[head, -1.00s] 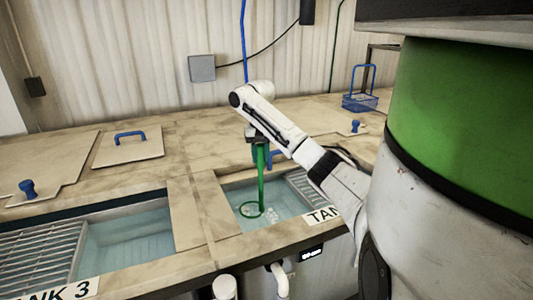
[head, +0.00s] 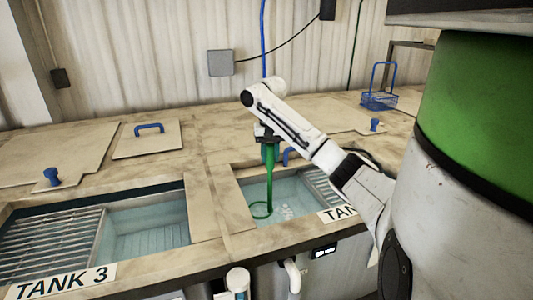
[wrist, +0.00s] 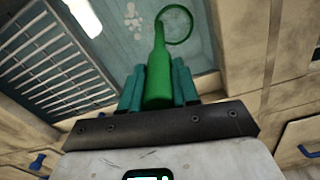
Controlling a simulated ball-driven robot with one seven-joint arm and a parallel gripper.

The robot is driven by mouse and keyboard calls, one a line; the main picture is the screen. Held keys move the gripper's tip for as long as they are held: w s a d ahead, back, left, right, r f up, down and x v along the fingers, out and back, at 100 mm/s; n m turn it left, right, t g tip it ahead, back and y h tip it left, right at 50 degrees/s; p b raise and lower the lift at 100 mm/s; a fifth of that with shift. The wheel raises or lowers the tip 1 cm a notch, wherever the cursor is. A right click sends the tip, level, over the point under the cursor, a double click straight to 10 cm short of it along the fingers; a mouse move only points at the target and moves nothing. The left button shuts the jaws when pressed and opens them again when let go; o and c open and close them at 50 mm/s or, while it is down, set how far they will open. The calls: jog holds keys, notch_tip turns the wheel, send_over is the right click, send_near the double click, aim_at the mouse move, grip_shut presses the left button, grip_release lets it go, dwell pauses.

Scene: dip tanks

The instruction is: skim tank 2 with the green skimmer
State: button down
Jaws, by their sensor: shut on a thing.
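The green skimmer (head: 270,178) hangs upright from my gripper (head: 267,145), its ring low at the left part of the tank to the right of tank 3. That tank's label (head: 338,214) is partly hidden by my arm, so its number cannot be read. In the wrist view my gripper (wrist: 158,88) is shut on the green handle (wrist: 159,62), and the ring (wrist: 175,25) lies over the water. I cannot tell whether the ring touches the water. Pale foam patches (head: 286,212) float on the water (head: 290,190) right of the ring.
Tank 3 (head: 145,235) stands open at left with a metal grate (head: 50,245). Lids with blue handles (head: 149,128) lie on the deck behind. A blue wire basket (head: 379,100) stands at the back right. A grate (wrist: 50,60) flanks the tank in the wrist view.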

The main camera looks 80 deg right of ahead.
jog(key=shift+s+d, duration=1.55)
jog(key=shift+s, duration=5.65)
jog(key=w+a, duration=1)
jog(key=a, duration=0.3)
